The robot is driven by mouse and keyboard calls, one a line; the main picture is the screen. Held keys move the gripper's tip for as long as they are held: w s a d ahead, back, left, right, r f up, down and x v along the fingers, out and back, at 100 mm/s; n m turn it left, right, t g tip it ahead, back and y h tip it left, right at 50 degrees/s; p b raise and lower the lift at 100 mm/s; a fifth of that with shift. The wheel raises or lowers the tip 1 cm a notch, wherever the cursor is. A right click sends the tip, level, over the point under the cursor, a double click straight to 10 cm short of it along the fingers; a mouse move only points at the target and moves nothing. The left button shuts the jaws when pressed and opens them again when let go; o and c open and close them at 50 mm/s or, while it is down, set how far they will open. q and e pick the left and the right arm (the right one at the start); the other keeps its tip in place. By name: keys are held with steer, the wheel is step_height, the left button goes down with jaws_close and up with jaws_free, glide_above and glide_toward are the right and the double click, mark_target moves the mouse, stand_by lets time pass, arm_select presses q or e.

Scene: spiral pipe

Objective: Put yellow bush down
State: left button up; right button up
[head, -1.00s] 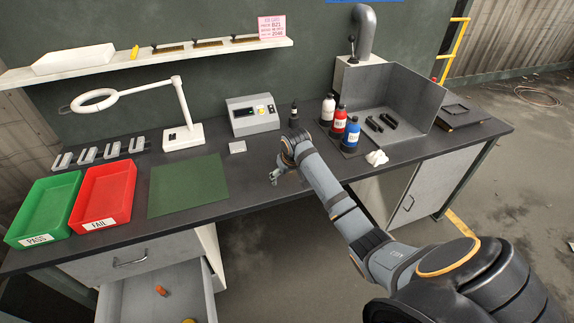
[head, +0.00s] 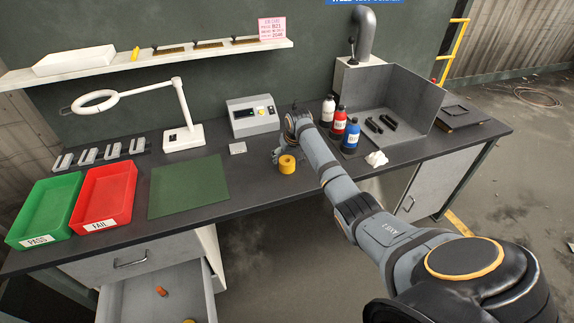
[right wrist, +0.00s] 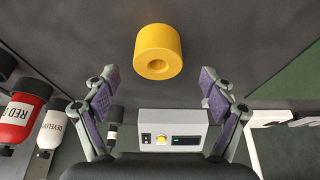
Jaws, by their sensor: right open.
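The yellow bush (head: 287,164), a short thick ring, stands on the dark bench top near its front edge. In the right wrist view the bush (right wrist: 158,52) shows its round face and central hole, just beyond the fingertips. My right gripper (head: 280,153) is beside the bush on its far side in the head view. In the wrist view the right gripper (right wrist: 158,78) has its two fingers spread wide with nothing between them. The bush appears clear of both fingers. My left gripper is out of view.
A green mat (head: 188,187), red FAIL tray (head: 104,196) and green PASS tray (head: 45,209) lie to the left. A grey meter (head: 252,116) stands behind. Red (head: 338,122) and blue (head: 351,133) bottles stand close right of my arm. An open drawer (head: 135,299) hangs below.

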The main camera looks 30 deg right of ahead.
mark_target(287, 160)
steer(key=shift+w+f, duration=0.15)
steer(key=shift+f, duration=0.25)
steer(key=x, duration=0.4)
steer(key=shift+w+d, duration=0.15)
steer(key=shift+c, duration=0.2)
steer(key=shift+c, duration=1.3)
steer(key=c, duration=1.4)
steer(key=shift+r, duration=0.1)
jaws_close()
steer(key=shift+r, duration=0.1)
